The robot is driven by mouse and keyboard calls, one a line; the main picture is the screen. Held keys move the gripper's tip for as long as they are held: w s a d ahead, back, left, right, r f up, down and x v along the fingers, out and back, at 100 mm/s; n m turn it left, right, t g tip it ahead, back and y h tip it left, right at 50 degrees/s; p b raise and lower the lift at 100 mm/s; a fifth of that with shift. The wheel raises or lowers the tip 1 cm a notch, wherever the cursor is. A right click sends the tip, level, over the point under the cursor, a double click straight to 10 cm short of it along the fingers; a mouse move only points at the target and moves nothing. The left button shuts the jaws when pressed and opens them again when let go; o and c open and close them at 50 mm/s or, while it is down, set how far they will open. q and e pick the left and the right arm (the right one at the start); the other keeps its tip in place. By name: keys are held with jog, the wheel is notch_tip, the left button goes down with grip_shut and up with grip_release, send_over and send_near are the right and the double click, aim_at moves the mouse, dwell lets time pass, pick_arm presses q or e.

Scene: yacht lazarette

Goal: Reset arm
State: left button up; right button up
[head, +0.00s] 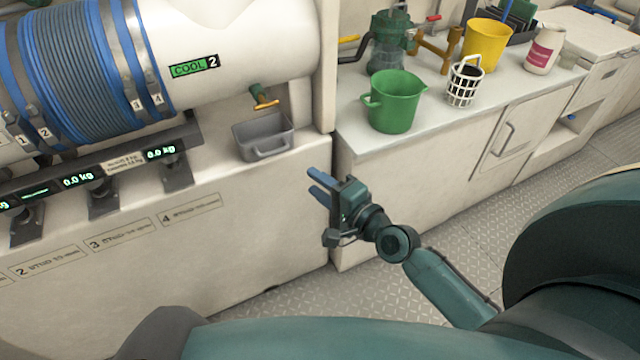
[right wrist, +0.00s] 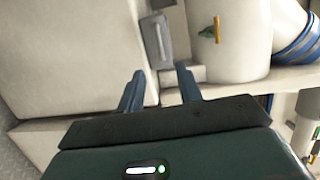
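My right gripper (head: 320,186) is in the middle of the head view, in front of the white cabinet side and the bench front. Its blue fingers point to the upper left, and it holds nothing. In the right wrist view the two blue fingers of the right gripper (right wrist: 160,90) stand apart with an empty gap between them. The right arm (head: 445,285) reaches in from the lower right. My left gripper is not in the head view.
A grey bin (head: 264,138) sits on the ledge under a yellow-handled tap (head: 264,97). A green jug (head: 394,101), white basket (head: 464,86) and yellow bucket (head: 487,44) stand on the counter (head: 432,118). A large white tank (head: 230,35) is at upper left. Floor plating (head: 490,230) shows at right.

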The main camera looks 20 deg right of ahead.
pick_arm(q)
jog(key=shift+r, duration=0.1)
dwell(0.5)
